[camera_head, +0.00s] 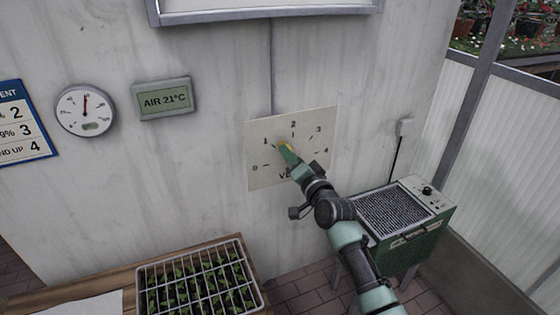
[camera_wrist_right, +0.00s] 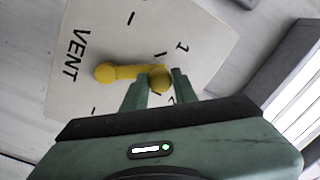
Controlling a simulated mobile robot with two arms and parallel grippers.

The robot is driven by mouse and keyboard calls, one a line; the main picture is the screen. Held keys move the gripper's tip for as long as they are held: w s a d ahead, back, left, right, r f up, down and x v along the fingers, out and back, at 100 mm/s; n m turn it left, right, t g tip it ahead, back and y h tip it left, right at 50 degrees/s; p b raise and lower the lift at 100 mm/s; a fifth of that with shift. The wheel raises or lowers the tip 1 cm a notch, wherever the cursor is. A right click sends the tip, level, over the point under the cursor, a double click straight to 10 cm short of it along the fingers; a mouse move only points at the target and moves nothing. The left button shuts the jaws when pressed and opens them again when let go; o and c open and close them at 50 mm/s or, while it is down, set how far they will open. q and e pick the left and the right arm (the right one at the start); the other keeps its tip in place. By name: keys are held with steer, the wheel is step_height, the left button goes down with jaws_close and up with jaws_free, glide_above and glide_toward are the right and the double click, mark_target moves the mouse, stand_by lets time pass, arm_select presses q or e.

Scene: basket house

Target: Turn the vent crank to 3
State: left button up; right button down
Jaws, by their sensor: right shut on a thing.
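The vent panel (camera_head: 262,178) is a pale square plate on the wall, marked 0 to 4 around a dial; it also shows in the wrist view (camera_wrist_right: 205,25). The yellow crank (camera_wrist_right: 122,72) has a round hub at left and a knob at its right end. My right gripper (camera_head: 288,148) is at the dial in the head view, with a bit of yellow showing at its tips near the 1 and 2 marks. In the wrist view its fingers (camera_wrist_right: 160,84) are shut around the knob. My left gripper is out of view.
A green heater-like unit (camera_head: 420,245) stands to the right below the panel. A seedling tray (camera_head: 262,300) sits on a wooden bench at lower left. A round gauge (camera_head: 85,110) and an AIR 21°C display (camera_head: 163,98) hang left.

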steer(key=w+d+f+m+h, duration=0.1)
steer(key=w+d+m, duration=0.2)
steer(key=d+m, duration=0.6)
steer(key=shift+d+m, duration=0.2)
steer(key=shift+m, duration=2.9)
steer(key=shift+f, duration=0.1)
steer(key=c, duration=1.1)
jaws_free()
steer(key=shift+d, duration=0.1)
steer(key=shift+s, duration=0.15)
steer(key=v, duration=0.7)
steer(key=shift+s, duration=0.3)
